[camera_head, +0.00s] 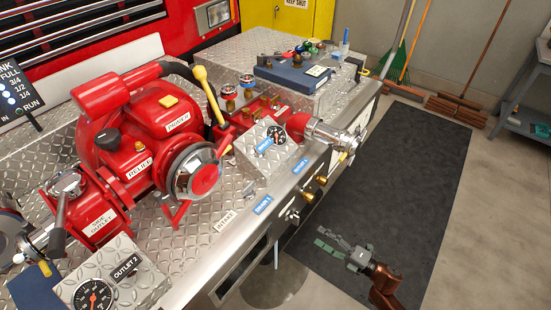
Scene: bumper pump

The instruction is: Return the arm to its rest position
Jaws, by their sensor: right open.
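My right gripper (326,240) is at the lower right of the head view, with its brown arm link coming in from the bottom edge. Its grey-green fingers point left and are apart, with nothing between them. It shows over the dark floor mat (425,165), to the right of the bumper's front edge, clear of the pump panel. My left gripper is not in view.
The red pump (150,135) stands on the diamond-plate bumper (225,190). An outlet fitting (325,133) and small valves stick out near the front edge. A blue case (292,76) lies further back. Brooms (462,100) and a grey bench (522,122) stand right. The mat's middle is clear.

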